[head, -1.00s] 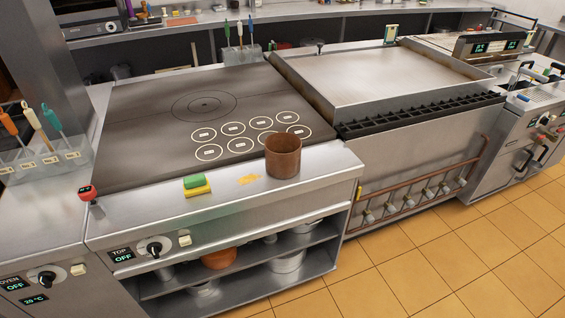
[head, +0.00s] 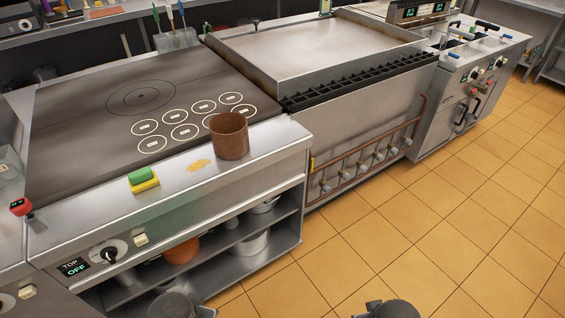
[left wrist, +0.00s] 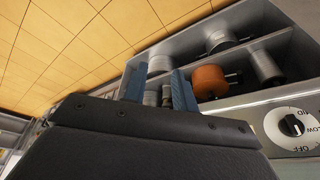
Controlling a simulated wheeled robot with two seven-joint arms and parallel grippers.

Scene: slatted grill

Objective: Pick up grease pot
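A brown, rusty-looking cylindrical pot (head: 229,137) stands upright on the steel front ledge of the hot-plate stove (head: 95,215) in the head view; I take it for the grease pot. My left gripper (left wrist: 159,76) shows in the left wrist view as two blue fingers held apart, with nothing seen between them but the shelf behind. That view faces the open shelves under the stove, and the brown pot is not in it. In the head view neither gripper's fingers show. My right gripper is not in view.
A green and yellow sponge (head: 143,180) and a yellowish stain (head: 199,165) are on the ledge left of the pot. An orange pot (head: 181,249) and metal pots (head: 252,244) sit on the shelves below. The tiled floor (head: 430,200) in front is open.

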